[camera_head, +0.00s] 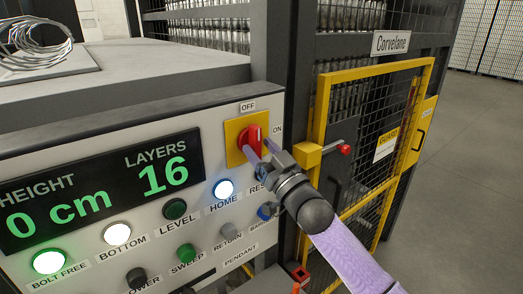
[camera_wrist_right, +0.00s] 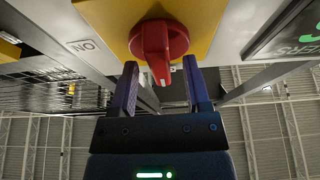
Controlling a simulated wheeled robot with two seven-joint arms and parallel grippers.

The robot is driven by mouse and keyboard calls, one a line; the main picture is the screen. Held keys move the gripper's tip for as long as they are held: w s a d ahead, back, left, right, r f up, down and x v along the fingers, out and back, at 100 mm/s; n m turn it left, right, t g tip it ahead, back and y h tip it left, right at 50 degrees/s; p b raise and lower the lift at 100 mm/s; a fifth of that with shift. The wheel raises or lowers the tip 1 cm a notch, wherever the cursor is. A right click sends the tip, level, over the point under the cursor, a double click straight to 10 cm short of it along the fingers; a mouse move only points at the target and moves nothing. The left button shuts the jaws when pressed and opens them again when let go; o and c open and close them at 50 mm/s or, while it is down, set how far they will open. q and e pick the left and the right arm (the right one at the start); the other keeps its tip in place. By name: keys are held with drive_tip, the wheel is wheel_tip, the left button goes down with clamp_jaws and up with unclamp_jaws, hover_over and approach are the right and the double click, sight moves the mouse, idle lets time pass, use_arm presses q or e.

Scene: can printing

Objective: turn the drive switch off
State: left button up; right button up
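The drive switch (camera_head: 251,137) is a red rotary knob on a yellow plate (camera_head: 232,140) at the panel's upper right. OFF is printed above it and ON to its right. Its raised handle looks about upright, in line with OFF. My right gripper (camera_head: 257,150) is at the knob, reaching from the lower right. In the right wrist view, which is upside down, the open fingers (camera_wrist_right: 160,82) stand either side of the tip of the red handle (camera_wrist_right: 157,50), with gaps visible. Contact is not visible. My left gripper is not in view.
The panel has a display (camera_head: 100,190) reading 0 cm and 16 layers, with lit and dark buttons below, including HOME (camera_head: 223,189) close to my right gripper. A yellow mesh gate (camera_head: 322,110) stands to the right. Wire coils (camera_head: 35,45) lie on the ledge. Floor at right is clear.

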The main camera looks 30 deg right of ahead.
drive_tip(key=shift+s+f, duration=0.3)
drive_tip(key=shift+s, duration=0.05)
drive_tip(key=b+v, duration=0.3)
drive_tip(key=v, duration=0.6)
drive_tip(key=shift+s+r, duration=0.1)
